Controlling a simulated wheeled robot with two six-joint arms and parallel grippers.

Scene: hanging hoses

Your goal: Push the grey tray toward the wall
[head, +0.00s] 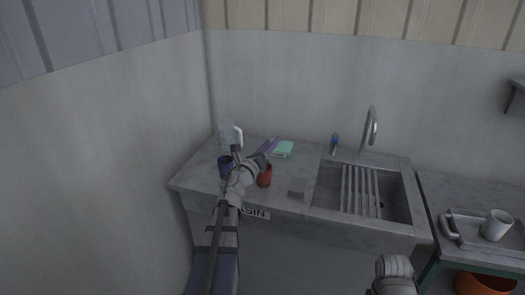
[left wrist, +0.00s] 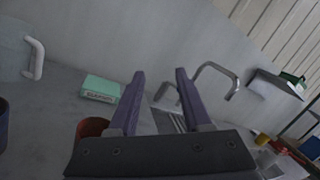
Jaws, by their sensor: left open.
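The grey tray (head: 468,236) lies on the side table at the far right of the head view, with a raised handle at its left end. A white mug (head: 496,225) stands on it. The tray's right end is cut off by the picture edge. My left gripper (head: 273,147) is open over the basin counter, far to the left of the tray. Its two purple fingers stand apart with nothing between them in the left wrist view (left wrist: 160,75). Part of my right arm shows at the bottom of the head view, but its gripper fingers do not show.
A sink with a rack (head: 361,190) and tall tap (head: 371,128) lies between counter and side table. An orange bucket (head: 482,284) stands below.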

